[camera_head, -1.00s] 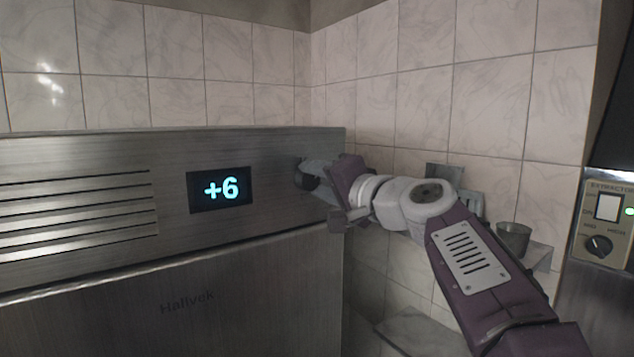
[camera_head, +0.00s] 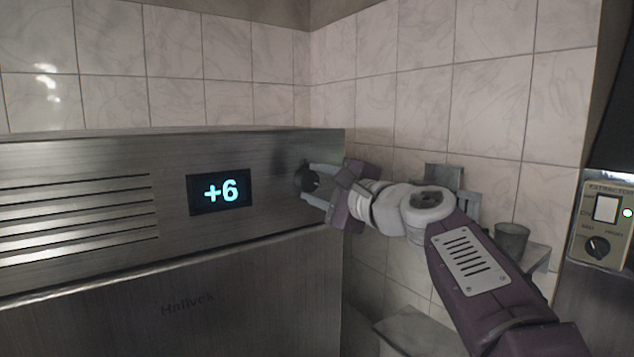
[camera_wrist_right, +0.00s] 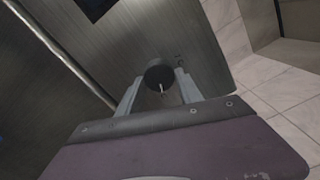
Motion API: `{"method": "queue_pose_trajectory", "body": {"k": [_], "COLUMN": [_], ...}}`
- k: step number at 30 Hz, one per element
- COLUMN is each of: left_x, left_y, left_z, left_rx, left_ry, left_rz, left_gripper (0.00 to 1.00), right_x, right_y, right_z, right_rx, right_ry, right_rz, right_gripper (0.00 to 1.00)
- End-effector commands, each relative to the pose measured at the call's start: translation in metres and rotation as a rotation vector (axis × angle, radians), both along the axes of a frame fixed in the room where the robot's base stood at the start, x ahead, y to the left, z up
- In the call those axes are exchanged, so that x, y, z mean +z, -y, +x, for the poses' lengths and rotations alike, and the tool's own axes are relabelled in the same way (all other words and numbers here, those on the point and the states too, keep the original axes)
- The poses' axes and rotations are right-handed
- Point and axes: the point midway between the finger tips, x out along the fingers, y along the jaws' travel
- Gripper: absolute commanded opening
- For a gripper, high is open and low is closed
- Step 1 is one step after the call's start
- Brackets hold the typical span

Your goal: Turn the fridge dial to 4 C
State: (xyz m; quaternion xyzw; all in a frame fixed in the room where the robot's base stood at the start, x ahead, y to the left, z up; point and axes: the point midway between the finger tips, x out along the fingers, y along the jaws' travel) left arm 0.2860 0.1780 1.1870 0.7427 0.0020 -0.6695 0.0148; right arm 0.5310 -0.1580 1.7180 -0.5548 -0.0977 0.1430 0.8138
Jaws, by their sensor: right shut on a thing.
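The steel fridge (camera_head: 100,155) fills the left of the head view. Its lit display (camera_head: 220,191) reads +6. The dark round fridge dial (camera_head: 306,180) is on the front panel, right of the display. My right gripper (camera_head: 312,183) is shut on the dial. In the right wrist view the dial (camera_wrist_right: 159,75) sits between the two fingers of the gripper (camera_wrist_right: 158,88), with a pale pointer line on its face. Marks beside the dial are too small to read. My left gripper is not in view.
Right of the fridge, a small shelf (camera_head: 538,257) on the tiled wall holds a grey cup (camera_head: 511,238). An extractor panel (camera_head: 599,220) with a switch and knob is at the far right. Vent slots (camera_head: 75,215) mark the fridge's left side.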

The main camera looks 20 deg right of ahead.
Motion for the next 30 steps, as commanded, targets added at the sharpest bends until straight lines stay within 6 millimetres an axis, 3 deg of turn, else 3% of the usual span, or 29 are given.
{"method": "queue_pose_trajectory", "body": {"k": [12, 26, 27, 29, 30], "left_x": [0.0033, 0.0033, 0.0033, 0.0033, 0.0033], "left_y": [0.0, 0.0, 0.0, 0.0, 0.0], "left_z": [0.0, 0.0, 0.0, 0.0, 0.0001], "left_rx": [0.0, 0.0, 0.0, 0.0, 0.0], "left_ry": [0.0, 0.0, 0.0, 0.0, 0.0], "left_rz": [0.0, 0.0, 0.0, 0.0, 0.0], "left_gripper": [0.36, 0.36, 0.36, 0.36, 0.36], "right_x": [-0.0006, -0.001, -0.001, -0.001, -0.001], "right_y": [-0.0006, -0.0004, -0.0004, -0.0004, -0.0004], "right_z": [-0.0001, 0.0, 0.0001, 0.0001, 0.0001], "right_rx": [0.0, 0.0, 0.0, 0.0, 0.0], "right_ry": [-0.048, -0.052, -0.052, -0.052, -0.052], "right_rz": [0.13, 0.142, 0.141, 0.141, 0.141], "right_gripper": [0.02, 0.02, 0.45, 0.62, 0.63]}}
